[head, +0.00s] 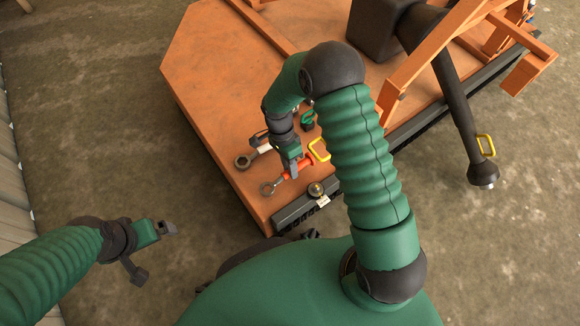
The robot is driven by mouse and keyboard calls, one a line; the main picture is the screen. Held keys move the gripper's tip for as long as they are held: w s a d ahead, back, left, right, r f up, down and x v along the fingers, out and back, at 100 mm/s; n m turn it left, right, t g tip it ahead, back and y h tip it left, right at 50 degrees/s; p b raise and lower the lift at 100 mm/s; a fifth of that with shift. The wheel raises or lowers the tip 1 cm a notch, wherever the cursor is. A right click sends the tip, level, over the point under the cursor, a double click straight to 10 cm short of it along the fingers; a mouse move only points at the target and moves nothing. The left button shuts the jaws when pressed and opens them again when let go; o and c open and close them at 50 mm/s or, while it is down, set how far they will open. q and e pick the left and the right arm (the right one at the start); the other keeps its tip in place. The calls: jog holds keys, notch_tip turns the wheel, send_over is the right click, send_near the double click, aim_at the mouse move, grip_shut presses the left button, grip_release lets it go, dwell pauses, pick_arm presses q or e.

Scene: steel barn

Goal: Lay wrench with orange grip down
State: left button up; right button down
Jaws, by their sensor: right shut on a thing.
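The wrench with orange grip (303,164) is at the front corner of an orange deck (205,85). Its grey ring end (267,188) points to the lower left. My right gripper (291,171) reaches down from above and is shut on this wrench by its grip. The jaws hide part of the grip, and I cannot tell whether the wrench touches the deck. My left gripper (156,252) is over the floor at the lower left, away from the deck, with its fingers spread and nothing between them.
Another ring-ended wrench (243,161) lies close on the left. A yellow loop (318,149) and a green shackle-like piece (308,119) are just behind. A black rail (305,205) edges the deck, with a round fitting (316,189) on it. The deck's left part is clear.

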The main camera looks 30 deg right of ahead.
jog(key=shift+f, duration=0.5)
pick_arm(q)
jog(key=shift+f, duration=0.45)
pick_arm(e)
jog(key=shift+f, duration=0.35)
jog(key=shift+f, duration=0.15)
jog(key=c, duration=1.2)
grip_release()
jog(key=shift+o, duration=0.2)
pick_arm(q)
jog(key=w+p+v, duration=0.2)
jog(key=p+v, duration=0.6)
jog(key=shift+r+p, duration=0.35)
jog(key=shift+r, duration=0.25)
pick_arm(e)
jog(key=v, duration=1.6)
jog(key=shift+r, duration=0.4)
